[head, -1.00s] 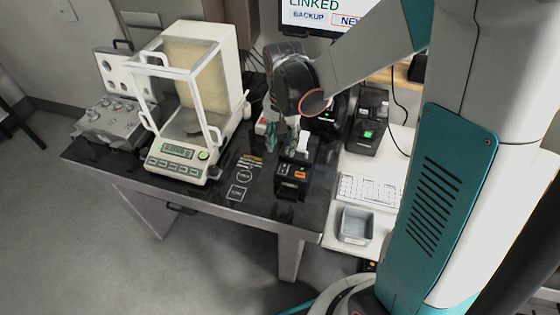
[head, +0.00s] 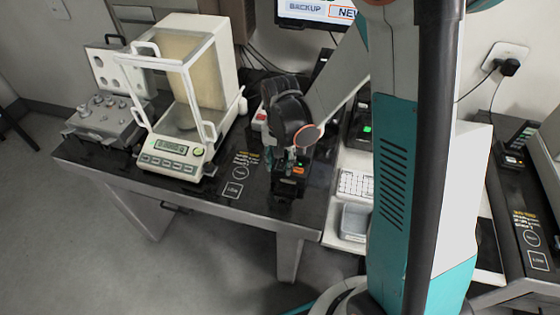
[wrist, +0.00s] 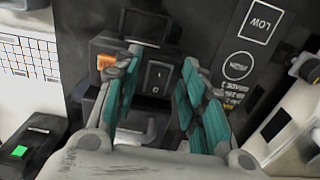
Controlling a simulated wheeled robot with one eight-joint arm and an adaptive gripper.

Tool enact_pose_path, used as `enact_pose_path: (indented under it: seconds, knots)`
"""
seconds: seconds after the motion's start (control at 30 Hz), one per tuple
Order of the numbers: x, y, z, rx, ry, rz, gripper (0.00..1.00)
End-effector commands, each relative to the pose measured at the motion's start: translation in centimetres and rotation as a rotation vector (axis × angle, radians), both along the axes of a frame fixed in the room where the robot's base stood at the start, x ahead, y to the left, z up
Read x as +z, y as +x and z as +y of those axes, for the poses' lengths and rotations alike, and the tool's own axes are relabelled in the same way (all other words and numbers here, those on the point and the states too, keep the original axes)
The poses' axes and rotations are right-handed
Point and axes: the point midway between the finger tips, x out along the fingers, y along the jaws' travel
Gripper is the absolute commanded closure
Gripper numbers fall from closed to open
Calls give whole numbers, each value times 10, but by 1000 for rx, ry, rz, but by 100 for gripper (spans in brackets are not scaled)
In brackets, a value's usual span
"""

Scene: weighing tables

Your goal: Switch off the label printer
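The label printer (head: 287,192) is a black box near the front edge of the dark table, partly hidden by my arm in the head view. In the wrist view, its black rocker switch (wrist: 157,77), marked I and O, sits beside a lit orange square (wrist: 105,62). My gripper (wrist: 161,70) is open, with one teal-padded finger on each side of the switch in the picture. I cannot tell whether a finger touches it. In the head view my gripper (head: 291,160) is just over the printer, mostly hidden by the wrist.
A glass-sided balance (head: 172,150) and a grey weight block (head: 103,120) stand to the left. Another black device with a green light (wrist: 20,150) is close by in the wrist view. A keyboard (head: 357,185) and grey bin (head: 354,222) lie to the right. Bare table with printed markings adjoins the printer.

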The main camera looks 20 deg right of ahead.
Motion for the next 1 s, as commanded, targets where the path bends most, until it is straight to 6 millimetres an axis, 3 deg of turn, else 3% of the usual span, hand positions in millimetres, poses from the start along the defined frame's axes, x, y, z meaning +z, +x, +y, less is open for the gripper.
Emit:
enact_pose_path:
  seconds: [0.03,0.2,0.43,0.73,1.0]
  knots:
    - [0,0,0,0,0,0,66]
    - [0,0,0,0,0,0,100]
    - [0,1,-1,-3,16,23,100]
    - [1,7,-5,-2,140,194,100]
    - [3,6,-5,0,153,211,100]
